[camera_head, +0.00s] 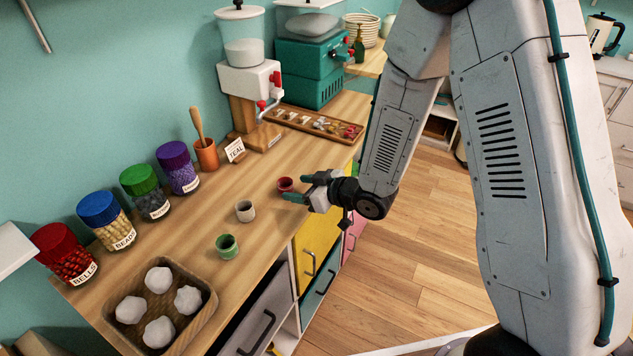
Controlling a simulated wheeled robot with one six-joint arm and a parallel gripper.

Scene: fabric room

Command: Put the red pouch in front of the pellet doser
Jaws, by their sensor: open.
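A small red open-topped container (285,184), the only match I see for the red pouch, stands on the wooden counter near its front edge. My gripper (298,188) is open, its teal fingertips pointing left beside the red container. I cannot tell whether the fingers touch it or straddle it. A white dispenser with a clear hopper and red levers (249,80) stands against the wall on a wooden stand. A teal machine (308,72) with a clear hopper stands behind it. I cannot tell for sure which one is the pellet doser.
A grey-white cup (245,211) and a green cup (227,246) stand left of my gripper. Labelled jars (145,192) line the wall. A wooden tray (205,315) holds several white lumps.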

